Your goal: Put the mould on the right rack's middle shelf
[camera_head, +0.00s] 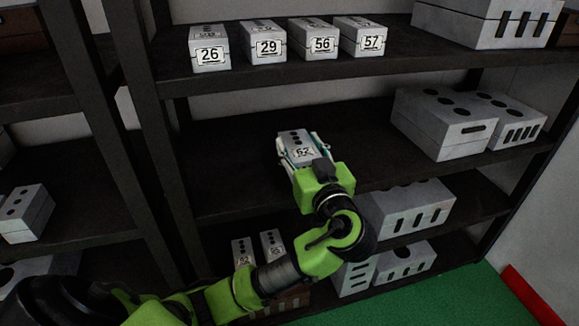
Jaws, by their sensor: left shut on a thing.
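The mould (294,138) is a small light-grey block with dark round holes on top and a number label on its front, which seems to read 62. My left gripper (300,152) is shut on it, a finger on each side. The mould is at the front part of the middle shelf (235,172) of the right rack. I cannot tell whether its underside touches the shelf. My green left arm comes in from the lower left and hides part of the shelves below. My right gripper is not in view.
Grey moulds numbered 26, 29, 56 and 57 (361,38) stand on the shelf above. Larger grey blocks (441,124) fill the middle shelf's right end. Two small moulds (272,244) stand below. The middle shelf's left part is clear. A rack post (150,150) stands at left.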

